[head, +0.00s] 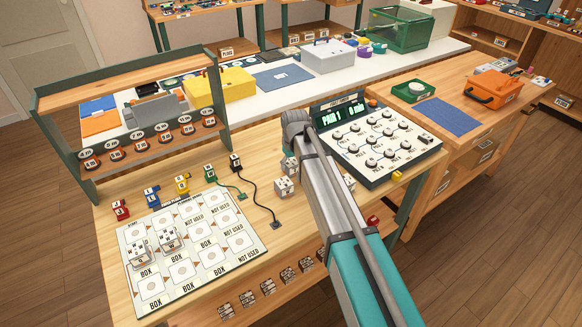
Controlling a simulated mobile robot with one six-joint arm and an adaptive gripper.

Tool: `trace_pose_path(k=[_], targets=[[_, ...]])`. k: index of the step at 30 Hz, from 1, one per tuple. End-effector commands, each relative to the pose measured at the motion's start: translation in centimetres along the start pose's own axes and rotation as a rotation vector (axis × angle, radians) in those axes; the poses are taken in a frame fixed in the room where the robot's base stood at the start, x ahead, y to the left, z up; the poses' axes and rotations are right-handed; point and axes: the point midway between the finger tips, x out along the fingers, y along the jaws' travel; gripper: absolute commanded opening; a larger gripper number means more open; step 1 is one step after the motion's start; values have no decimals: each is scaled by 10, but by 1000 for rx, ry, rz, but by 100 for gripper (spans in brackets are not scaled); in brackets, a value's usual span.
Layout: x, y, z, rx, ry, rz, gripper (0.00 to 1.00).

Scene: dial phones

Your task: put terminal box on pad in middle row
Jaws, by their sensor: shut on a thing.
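The printed board (262,250) lies on the table at the lower left with rows of pads. Two white terminal boxes, one at the left (138,252) and one beside it (168,238), stand on the left pads of the middle row. The middle-row pads to their right, one (199,231) and the rightmost (227,218), look bare. My gripper (290,150) is at the end of my arm, right of the board, mostly hidden by my wrist and forearm. It is shut on a white terminal box (290,166), partly covered by the arm. Another white box (284,187) sits just below it in the picture.
Another white box (349,182) shows right of my forearm. A meter console (385,150) stands at the right. A shelf rack (150,145) stands behind.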

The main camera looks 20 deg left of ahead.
Motion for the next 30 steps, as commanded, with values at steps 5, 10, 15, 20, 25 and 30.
trace_pose_path(k=[5, 10, 15, 20, 25, 30], targets=[[0, 0, 0, 0, 0, 0, 13], [-3, 0, 0, 0, 0, 0, 13], [-10, 0, -1, 0, 0, 0, 13], [-22, 0, -3, 0, 0, 0, 13], [-39, -1, -2, 0, 0, 0, 13], [-62, -8, 13, 0, 0, 0, 13]])
